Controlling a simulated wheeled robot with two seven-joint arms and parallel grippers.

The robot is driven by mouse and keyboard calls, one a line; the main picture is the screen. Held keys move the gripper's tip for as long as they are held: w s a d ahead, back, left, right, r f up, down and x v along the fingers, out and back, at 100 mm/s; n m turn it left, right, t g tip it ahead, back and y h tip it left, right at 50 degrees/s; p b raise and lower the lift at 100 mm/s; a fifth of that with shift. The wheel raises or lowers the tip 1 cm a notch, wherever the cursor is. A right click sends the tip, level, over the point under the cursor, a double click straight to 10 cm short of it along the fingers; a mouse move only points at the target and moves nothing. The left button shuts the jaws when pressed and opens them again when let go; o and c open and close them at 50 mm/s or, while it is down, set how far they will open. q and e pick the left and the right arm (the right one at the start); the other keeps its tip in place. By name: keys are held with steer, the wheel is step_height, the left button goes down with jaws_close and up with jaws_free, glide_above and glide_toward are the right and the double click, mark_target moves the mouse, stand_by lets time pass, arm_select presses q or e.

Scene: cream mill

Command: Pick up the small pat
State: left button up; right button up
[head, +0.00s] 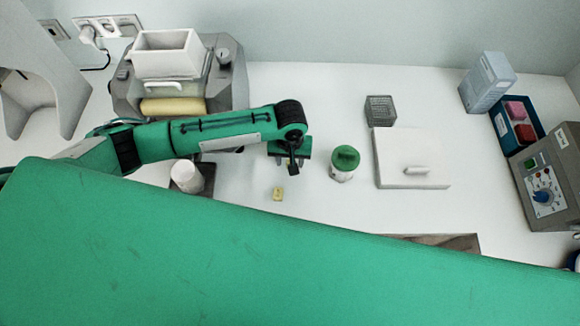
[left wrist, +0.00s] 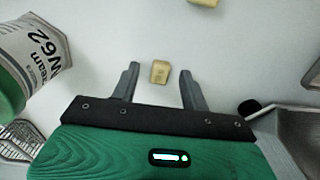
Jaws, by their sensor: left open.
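A small yellow pat (left wrist: 160,72) lies on the white bench, between and just beyond my left fingertips in the left wrist view. A second pale yellow pat (left wrist: 203,2) is cut by the top edge there. In the head view one yellow pat (head: 278,193) shows, just in front of my left gripper (head: 292,165); I cannot tell which of the two it is. My left gripper, also in the left wrist view (left wrist: 158,82), is open and empty, its fingers to either side of the nearer pat. My right gripper is not in view.
A green-lidded jar (head: 344,165) stands close to the right of my left gripper. A white cup (head: 187,177) stands to the left. A white board (head: 410,150) and a grey rack (head: 380,110) lie further right. A large green surface covers the near bench.

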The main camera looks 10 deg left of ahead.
arm_select(q)
jaws_close()
stand_by(0.5)
steer(key=shift+r+p, duration=0.6)
steer(key=shift+p, duration=0.2)
step_height(320, 180, up, 19)
steer(key=p, duration=0.6)
steer(key=shift+f, duration=0.15)
